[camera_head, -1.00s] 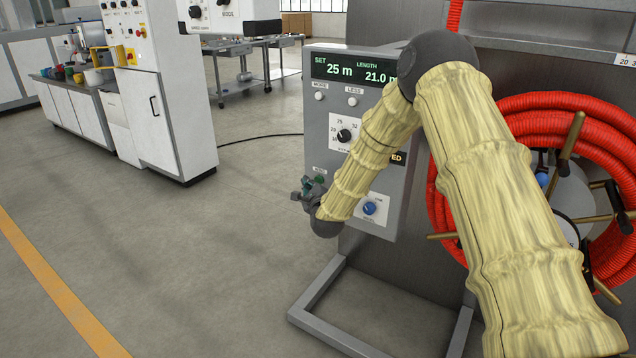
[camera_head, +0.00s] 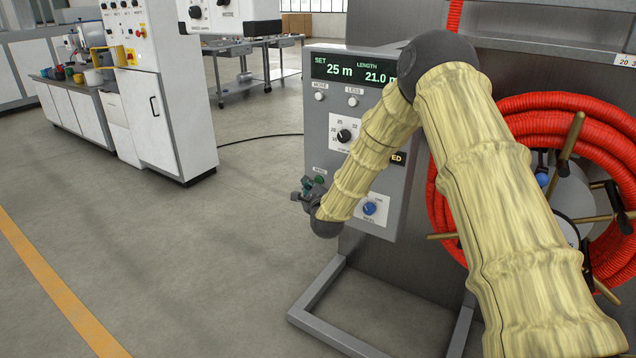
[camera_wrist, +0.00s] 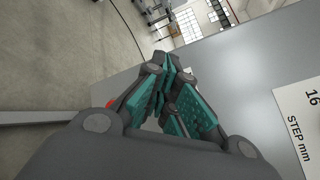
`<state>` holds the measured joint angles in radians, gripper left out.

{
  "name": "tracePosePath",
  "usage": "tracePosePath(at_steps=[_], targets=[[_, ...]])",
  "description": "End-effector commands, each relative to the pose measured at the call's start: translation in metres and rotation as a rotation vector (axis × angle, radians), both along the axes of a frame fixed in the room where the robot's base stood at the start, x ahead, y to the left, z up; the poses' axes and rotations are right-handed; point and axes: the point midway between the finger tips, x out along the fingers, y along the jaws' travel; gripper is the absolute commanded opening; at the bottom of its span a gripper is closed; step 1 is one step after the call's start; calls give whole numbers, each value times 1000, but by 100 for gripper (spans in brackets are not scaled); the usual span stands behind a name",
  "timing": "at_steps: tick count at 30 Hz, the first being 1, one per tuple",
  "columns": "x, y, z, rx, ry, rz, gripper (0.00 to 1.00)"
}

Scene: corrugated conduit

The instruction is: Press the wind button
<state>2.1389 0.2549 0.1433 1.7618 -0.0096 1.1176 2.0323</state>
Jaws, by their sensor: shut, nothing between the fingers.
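The grey control panel (camera_head: 374,110) has a green button (camera_head: 319,179) low on its left side. A small label above that button is too small to read surely. My gripper (camera_head: 307,184) is right beside the green button in the head view and partly overlaps it. I cannot tell whether it touches the button. In the wrist view my gripper (camera_wrist: 165,72) has its teal-padded fingers closed together with nothing between them. The panel face (camera_wrist: 240,75) lies to their right there. The green button does not show clearly in the wrist view.
The display (camera_head: 350,70) reads SET 25 m, LENGTH 21.0 m. A black knob (camera_head: 344,136) and a blue knob (camera_head: 369,208) are on the panel. Coiled red conduit (camera_head: 540,115) is at right. A grey floor frame (camera_head: 318,290) stands below. Floor at left is clear.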

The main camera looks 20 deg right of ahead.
Motion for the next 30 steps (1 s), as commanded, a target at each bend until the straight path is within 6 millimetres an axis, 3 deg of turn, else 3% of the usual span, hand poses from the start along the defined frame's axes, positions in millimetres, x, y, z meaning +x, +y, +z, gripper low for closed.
tracePosePath(at_steps=[30], targets=[[6, -8, 0, 0, 0, 0, 0]])
